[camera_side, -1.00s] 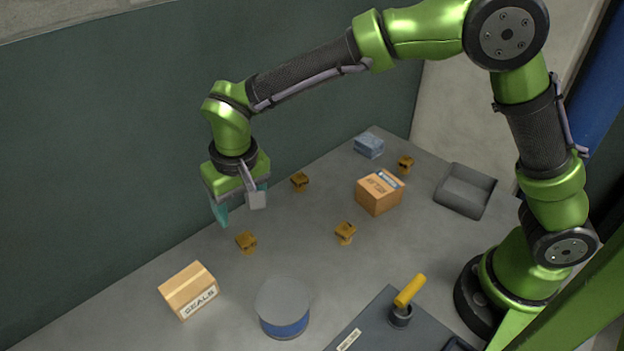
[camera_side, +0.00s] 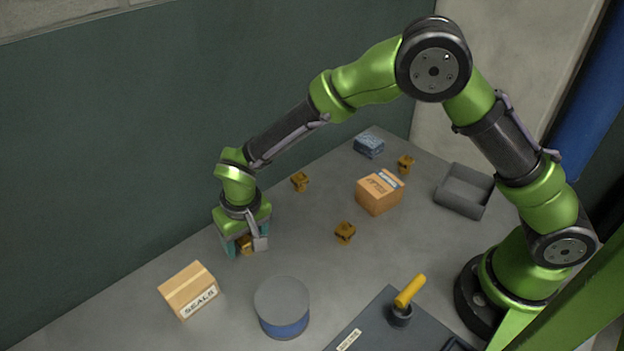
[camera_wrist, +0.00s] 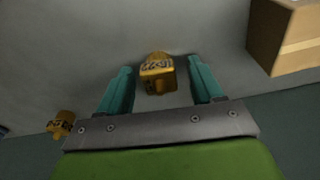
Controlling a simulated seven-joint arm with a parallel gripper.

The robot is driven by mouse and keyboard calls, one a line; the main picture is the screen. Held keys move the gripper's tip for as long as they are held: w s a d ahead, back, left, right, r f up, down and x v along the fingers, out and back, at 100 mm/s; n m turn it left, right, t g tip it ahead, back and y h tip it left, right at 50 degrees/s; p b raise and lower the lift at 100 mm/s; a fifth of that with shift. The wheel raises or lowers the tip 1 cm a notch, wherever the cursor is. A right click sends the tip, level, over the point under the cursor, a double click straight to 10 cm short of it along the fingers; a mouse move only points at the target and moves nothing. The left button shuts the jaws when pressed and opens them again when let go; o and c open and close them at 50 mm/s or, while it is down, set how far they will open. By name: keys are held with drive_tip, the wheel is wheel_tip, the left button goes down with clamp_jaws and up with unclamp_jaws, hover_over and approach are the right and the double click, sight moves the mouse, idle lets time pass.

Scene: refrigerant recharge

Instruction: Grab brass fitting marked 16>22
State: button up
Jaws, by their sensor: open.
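Several small brass fittings stand on the grey table. One brass fitting (camera_side: 245,243) sits between the fingers of my gripper (camera_side: 247,249), which is lowered over it. In the wrist view this fitting (camera_wrist: 157,74) shows between the two teal fingers, with visible gaps on both sides. It has dark marking that I cannot read for certain. My gripper (camera_wrist: 160,84) is open and not closed on it. Other fittings stand at the back (camera_side: 300,181), in the middle (camera_side: 345,232) and at the far right (camera_side: 405,163); their marks are too small to read.
A SEALS box (camera_side: 188,290) stands left of my gripper, near a grey and blue round can (camera_side: 282,308). A carton (camera_side: 380,192), a blue box (camera_side: 369,145) and an empty grey tray (camera_side: 464,190) are further right. A yellow-handled tool (camera_side: 408,292) stands at the front.

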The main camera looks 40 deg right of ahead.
drive_tip(key=c, duration=1.1)
drive_tip(key=shift+r, duration=0.15)
